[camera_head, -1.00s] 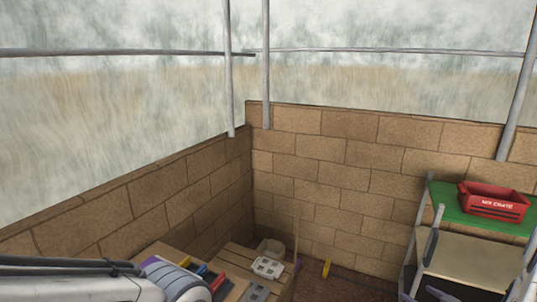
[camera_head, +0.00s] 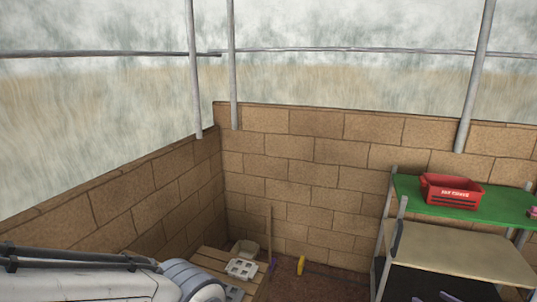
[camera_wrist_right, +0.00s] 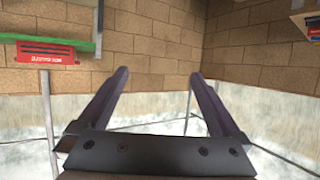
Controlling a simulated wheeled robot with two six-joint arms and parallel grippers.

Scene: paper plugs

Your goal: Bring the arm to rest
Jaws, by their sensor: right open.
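My right gripper (camera_head: 432,297) barely enters the bottom edge of the head view, in front of the lower part of the shelf unit; only its fingertips show there. In the right wrist view my right gripper (camera_wrist_right: 158,78) has its two dark fingers spread wide apart, with nothing between them. My left arm (camera_head: 90,280) lies across the bottom left of the head view; its gripper is outside the picture.
A shelf unit with a green top (camera_head: 500,207) holding a red crate (camera_head: 452,191) stands at right. A wooden pallet (camera_head: 212,261) with a grey block (camera_head: 240,268) sits in the corner. A yellow object (camera_head: 301,265) is on the floor. Brick walls (camera_head: 310,160) enclose the corner.

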